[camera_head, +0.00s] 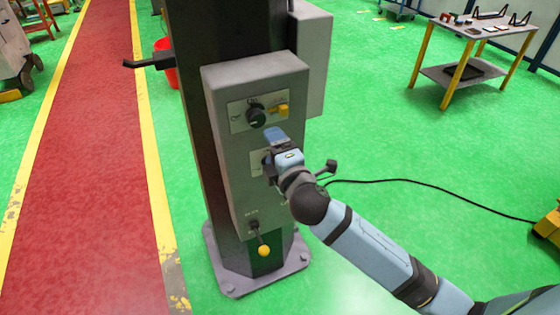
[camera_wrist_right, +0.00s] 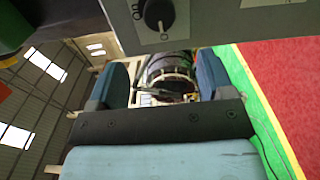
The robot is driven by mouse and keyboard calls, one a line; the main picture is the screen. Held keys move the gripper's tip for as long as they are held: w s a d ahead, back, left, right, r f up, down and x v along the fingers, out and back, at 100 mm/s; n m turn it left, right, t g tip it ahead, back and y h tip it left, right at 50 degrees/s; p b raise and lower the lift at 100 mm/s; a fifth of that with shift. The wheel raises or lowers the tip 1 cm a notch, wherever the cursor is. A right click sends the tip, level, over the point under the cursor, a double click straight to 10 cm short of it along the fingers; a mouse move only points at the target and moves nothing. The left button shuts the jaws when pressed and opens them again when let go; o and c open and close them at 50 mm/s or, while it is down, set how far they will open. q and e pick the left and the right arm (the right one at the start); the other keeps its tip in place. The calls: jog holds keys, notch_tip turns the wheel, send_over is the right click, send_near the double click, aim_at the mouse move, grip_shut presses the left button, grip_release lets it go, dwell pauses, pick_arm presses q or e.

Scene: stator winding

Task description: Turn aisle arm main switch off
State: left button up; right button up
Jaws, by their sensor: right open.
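A grey control box (camera_head: 235,170) is fixed to a dark upright column. On its upper plate is a round black knob (camera_head: 257,116) with a yellow part (camera_head: 283,110) beside it. Low on the box is a lever with a yellow ball end (camera_head: 263,249), under small lettering. My right gripper (camera_head: 275,138) is in front of the box, below the black knob and apart from it. In the right wrist view its fingers (camera_wrist_right: 162,70) are spread and empty. My left gripper is not in view.
A table (camera_head: 470,55) with small parts stands at the back right. A black cable (camera_head: 430,190) crosses the green floor. The red aisle (camera_head: 90,160) is clear.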

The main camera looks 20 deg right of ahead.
jog(key=shift+s, duration=1.65)
jog(key=s+f+m+g, duration=0.2)
jog(key=s+f+m, duration=0.3)
jog(key=f, duration=0.5)
jog(key=s+f+m+g+y, duration=0.1)
jog(key=s+f+m+g, duration=0.1)
jog(key=s+f+m, duration=0.3)
jog(key=s+f+m+g+y, duration=0.1)
jog(key=s+f+m+g, duration=0.2)
jog(key=s+f, duration=0.7)
notch_tip(320, 180, down, 5)
jog(key=m, duration=0.2)
jog(key=shift+s+d+m, duration=0.15)
jog(key=shift+d+m, duration=0.25)
jog(key=shift+c, duration=0.4)
